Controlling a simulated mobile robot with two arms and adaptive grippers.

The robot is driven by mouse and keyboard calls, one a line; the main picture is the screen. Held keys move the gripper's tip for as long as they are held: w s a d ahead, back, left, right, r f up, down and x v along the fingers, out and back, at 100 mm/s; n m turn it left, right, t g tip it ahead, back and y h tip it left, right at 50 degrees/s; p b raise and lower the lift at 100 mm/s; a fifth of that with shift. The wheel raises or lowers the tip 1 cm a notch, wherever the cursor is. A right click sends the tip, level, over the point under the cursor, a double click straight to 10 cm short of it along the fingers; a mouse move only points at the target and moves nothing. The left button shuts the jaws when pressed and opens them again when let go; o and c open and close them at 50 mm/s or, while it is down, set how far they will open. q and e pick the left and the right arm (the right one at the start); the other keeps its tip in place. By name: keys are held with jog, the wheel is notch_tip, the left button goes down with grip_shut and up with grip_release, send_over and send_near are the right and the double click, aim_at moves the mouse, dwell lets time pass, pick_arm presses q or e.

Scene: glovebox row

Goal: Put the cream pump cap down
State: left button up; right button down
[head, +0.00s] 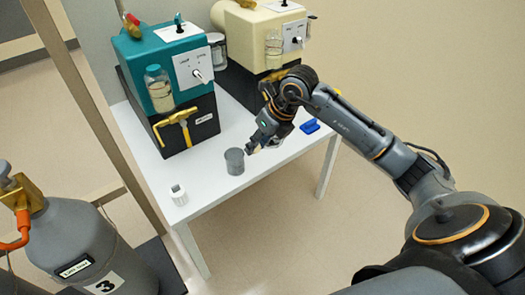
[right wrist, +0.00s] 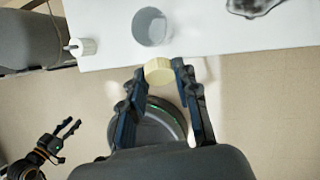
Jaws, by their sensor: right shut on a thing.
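The cream pump cap (right wrist: 158,71) is a short, round, pale yellow piece between the fingertips of my right gripper (right wrist: 160,68). In the head view, my right gripper (head: 254,147) is over the front part of the white table (head: 222,191), right of an open grey cup (head: 234,162). The cap is mostly hidden there. In the right wrist view the cap shows against the floor, just below the table's edge. The cream pump (head: 258,35) stands at the back of the table. My left gripper (right wrist: 68,128) shows low at the left of the right wrist view, fingers apart and empty.
A teal pump (head: 160,58) with a brass valve stands left of the cream one. A blue piece (head: 310,126) lies at the right. A grey gas cylinder (head: 80,240) stands at lower left.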

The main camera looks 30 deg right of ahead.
jog(key=w+d+f, duration=0.2)
jog(key=w+d, duration=0.1)
jog(key=w, duration=0.1)
jog(key=b, duration=0.2)
send_over(261, 155)
jog(key=f, duration=0.5)
jog(key=shift+s+a+f, duration=0.2)
jog(key=shift+s+a, duration=0.05)
jog(key=shift+s, duration=0.1)
jog(key=shift+w+d+f, duration=0.2)
jog(key=shift+w+f, duration=0.05)
jog(key=shift+f, duration=0.1)
pick_arm(q)
jog(key=shift+b+v, duration=0.45)
jog(key=shift+v, duration=1.75)
pick_arm(e)
jog(key=shift+w+f, duration=0.1)
jog(key=shift+f, duration=1.55)
pick_arm(q)
jog(key=shift+s+a, duration=0.1)
pick_arm(e)
jog(key=shift+f, duration=0.1)
jog(key=c, duration=1)
grip_release()
